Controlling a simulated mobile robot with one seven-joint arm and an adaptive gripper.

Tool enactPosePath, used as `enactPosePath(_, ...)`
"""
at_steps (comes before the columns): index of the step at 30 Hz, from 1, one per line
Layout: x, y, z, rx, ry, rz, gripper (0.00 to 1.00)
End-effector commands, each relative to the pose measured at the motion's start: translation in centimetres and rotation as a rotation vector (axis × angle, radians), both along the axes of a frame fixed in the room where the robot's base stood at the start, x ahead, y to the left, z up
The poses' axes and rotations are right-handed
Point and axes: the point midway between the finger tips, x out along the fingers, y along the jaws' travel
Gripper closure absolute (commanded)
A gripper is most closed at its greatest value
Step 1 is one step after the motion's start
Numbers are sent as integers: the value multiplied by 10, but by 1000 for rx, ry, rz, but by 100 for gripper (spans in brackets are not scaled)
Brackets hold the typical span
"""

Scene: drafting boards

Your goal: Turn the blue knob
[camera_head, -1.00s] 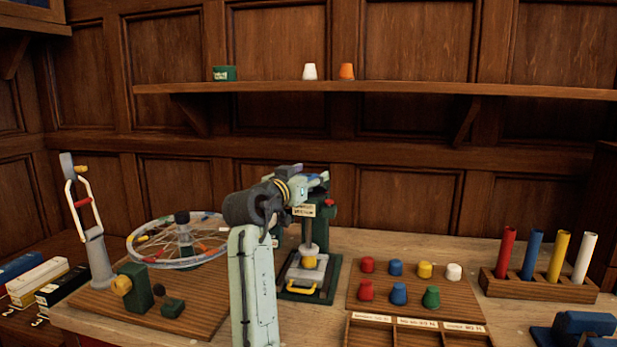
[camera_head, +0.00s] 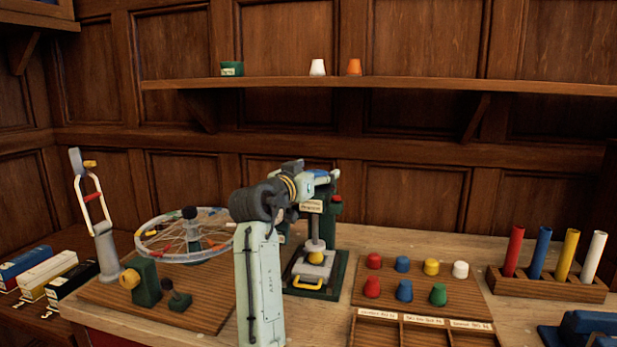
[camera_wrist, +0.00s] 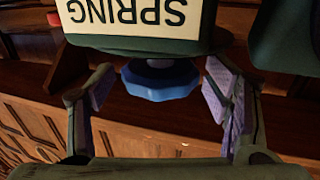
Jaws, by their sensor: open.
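The blue knob (camera_wrist: 160,80) shows in the wrist view as a scalloped disc under a green part with an upside-down label (camera_wrist: 135,14) reading SPRING. My gripper (camera_wrist: 160,92) is open, with one finger on each side of the knob and a visible gap on both sides. I cannot tell how far the fingertips are from it in depth. In the head view my arm reaches toward the top of a green press-like stand (camera_head: 336,208) with a yellow handle (camera_head: 306,283). I cannot make out the knob there; my gripper hides that area.
A spoked wheel (camera_head: 150,248) stands left of my arm. Right of the stand, a wooden board (camera_head: 460,297) bears several coloured knobs, with a rack (camera_head: 575,291) of coloured tubes beyond. A shelf (camera_head: 430,85) runs along the wall above.

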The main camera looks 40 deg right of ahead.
Motion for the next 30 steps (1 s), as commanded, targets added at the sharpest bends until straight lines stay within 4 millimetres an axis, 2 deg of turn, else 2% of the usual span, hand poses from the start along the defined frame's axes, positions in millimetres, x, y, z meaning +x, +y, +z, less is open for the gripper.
enactPosePath(15, -40, 88, 0, 0, -1, 3, 29)
enactPosePath(21, -49, 103, -1, 2, 1, 1, 29)
enactPosePath(30, -50, 105, -1, 1, 0, 0, 29)
